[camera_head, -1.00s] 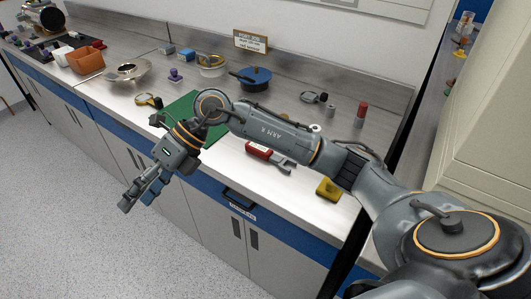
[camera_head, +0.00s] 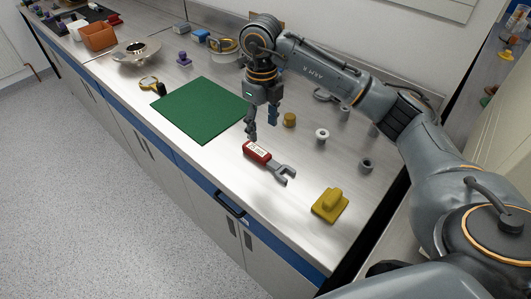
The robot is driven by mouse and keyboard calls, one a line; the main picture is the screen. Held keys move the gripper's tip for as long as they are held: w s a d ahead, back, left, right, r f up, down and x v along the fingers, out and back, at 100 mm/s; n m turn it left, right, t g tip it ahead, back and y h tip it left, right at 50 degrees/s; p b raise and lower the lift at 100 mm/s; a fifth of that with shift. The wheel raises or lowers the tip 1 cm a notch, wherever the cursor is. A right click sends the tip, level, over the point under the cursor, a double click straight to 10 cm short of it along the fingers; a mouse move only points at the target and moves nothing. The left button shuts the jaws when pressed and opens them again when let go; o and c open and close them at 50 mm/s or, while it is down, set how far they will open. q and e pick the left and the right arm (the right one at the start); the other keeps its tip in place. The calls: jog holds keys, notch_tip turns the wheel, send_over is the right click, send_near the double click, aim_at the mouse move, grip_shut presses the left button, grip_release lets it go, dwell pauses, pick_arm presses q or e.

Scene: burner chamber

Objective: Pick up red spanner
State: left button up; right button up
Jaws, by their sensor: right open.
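The red spanner (camera_head: 258,152) lies flat on the steel counter, with a red handle bearing a white label and a grey open jaw end toward the lower right. My right gripper (camera_head: 262,130) points down just above and behind the red handle, its fingers apart and empty. It appears close to the spanner, but I cannot tell the exact height gap. My left gripper is not in view.
A green mat (camera_head: 203,110) lies left of the spanner. A yellow block with a knob (camera_head: 330,204) sits to the right. A white ring (camera_head: 322,135), a grey ring (camera_head: 366,164) and a brass cylinder (camera_head: 290,119) stand behind. The counter's front edge is close to the spanner.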

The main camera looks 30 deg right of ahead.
send_over(263, 154)
jog(key=f, duration=0.4)
jog(key=shift+w+d+f+p, duration=0.15)
jog(key=shift+w+d+p, duration=0.05)
jog(key=shift+p, duration=0.1)
jog(key=shift+d+f, duration=0.1)
jog(key=shift+f, duration=0.15)
jog(key=shift+s+a+f+p, duration=0.15)
jog(key=shift+a+f+p, duration=0.05)
jog(key=shift+f+p, duration=0.5)
notch_tip(263, 154, down, 3)
jog(key=shift+f+p, duration=0.2)
jog(key=shift+p, duration=0.25)
jog(key=shift+f, duration=0.2)
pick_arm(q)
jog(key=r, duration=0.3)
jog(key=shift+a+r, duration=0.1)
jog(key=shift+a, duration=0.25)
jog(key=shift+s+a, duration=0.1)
pick_arm(e)
grip_shut()
